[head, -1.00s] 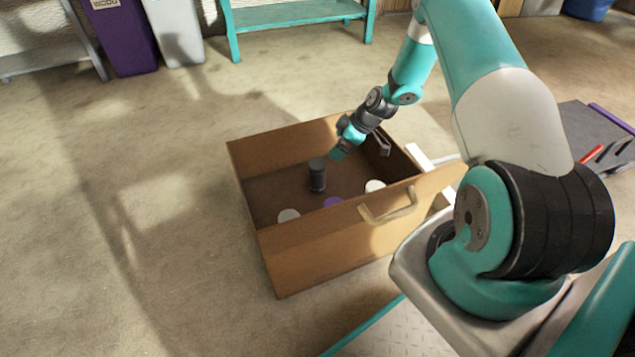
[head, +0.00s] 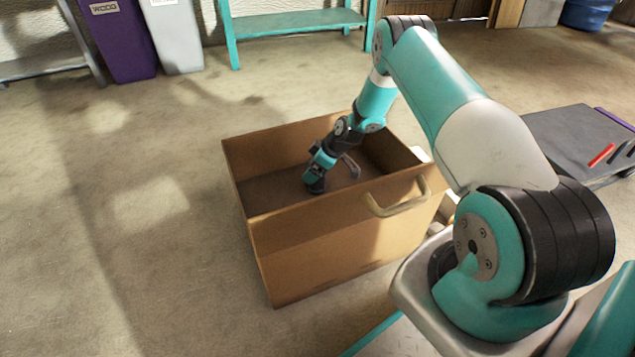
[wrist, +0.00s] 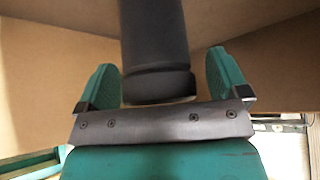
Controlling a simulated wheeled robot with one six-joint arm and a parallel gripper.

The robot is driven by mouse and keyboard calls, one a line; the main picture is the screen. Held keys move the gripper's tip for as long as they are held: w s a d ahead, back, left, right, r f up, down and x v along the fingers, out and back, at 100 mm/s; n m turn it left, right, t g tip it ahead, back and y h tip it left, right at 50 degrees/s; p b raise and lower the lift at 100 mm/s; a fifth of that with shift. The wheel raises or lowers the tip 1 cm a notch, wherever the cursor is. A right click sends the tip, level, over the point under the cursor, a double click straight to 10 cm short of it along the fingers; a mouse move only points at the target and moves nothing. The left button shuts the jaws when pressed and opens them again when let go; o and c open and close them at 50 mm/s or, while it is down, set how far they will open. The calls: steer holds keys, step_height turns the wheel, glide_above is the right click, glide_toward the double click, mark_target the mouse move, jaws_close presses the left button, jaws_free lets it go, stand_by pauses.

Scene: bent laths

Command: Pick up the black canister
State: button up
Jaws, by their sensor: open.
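The black canister (wrist: 155,45) is a dark cylinder with a stepped, rimmed end. In the wrist view it stands between the two teal fingers of my gripper (wrist: 160,68), with a visible gap on each side. My gripper is open and also shows in the head view (head: 318,172), reaching down inside the brown drawer (head: 335,245). In the head view the canister is mostly hidden by my gripper and cannot be clearly told from it.
The drawer's front wall, with its pale handle (head: 400,200), hides much of the inside. A grey cart (head: 575,145) with a red-handled tool stands at the right. A teal bench (head: 295,22) and bins (head: 120,40) stand behind. The floor at the left is clear.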

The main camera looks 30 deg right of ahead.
steer(key=shift+w, duration=0.1)
steer(key=c, duration=1.1)
steer(key=shift+c, duration=0.2)
